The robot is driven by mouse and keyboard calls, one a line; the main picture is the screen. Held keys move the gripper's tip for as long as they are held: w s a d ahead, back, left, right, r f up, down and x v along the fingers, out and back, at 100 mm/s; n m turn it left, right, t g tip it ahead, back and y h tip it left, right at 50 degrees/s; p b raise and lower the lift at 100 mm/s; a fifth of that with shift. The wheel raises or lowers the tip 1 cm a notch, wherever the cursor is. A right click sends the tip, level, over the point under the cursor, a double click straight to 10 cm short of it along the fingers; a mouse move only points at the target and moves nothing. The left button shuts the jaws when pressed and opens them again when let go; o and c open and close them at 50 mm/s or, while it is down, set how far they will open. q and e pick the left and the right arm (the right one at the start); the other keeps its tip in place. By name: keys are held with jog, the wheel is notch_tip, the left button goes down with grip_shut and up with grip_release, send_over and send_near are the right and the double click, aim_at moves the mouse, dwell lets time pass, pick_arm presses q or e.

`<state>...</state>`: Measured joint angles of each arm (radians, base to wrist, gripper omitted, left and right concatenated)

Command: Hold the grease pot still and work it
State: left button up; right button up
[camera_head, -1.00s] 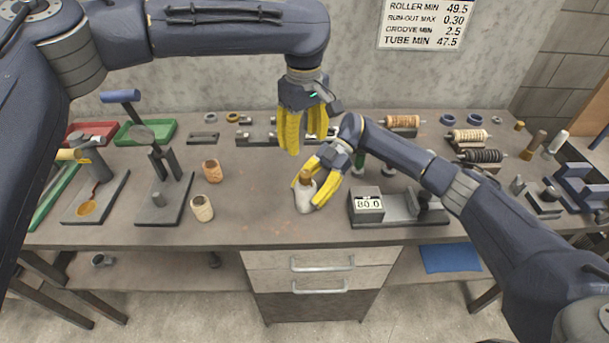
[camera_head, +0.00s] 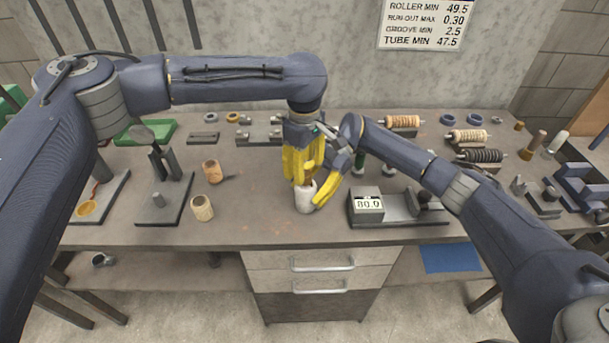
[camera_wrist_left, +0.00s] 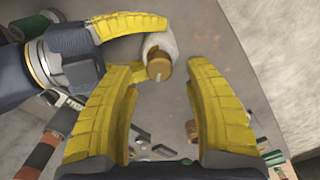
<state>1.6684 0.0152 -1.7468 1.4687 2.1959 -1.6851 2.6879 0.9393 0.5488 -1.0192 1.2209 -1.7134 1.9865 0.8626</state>
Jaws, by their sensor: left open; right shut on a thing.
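The grease pot (camera_head: 305,198) is a small white pot standing on the bench near its front edge. In the left wrist view the pot (camera_wrist_left: 161,41) shows a brown top (camera_wrist_left: 159,66) with a pale pin on it. My right gripper (camera_head: 318,192) is shut on the pot from its right side. My left gripper (camera_head: 301,178) points down just above the pot, its yellow fingers open. In the left wrist view the brown top lies between and beyond the left fingertips (camera_wrist_left: 163,70), apart from them. In the head view the left fingers hide the pot's top.
A gauge block reading 80.0 (camera_head: 367,205) stands close on the right. A stand (camera_head: 163,195) is further left, and several rollers (camera_head: 467,136) lie at the back right. The bench between cups and pot is clear.

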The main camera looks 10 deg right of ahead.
pick_arm(q)
jog(key=shift+f, duration=1.65)
grip_shut()
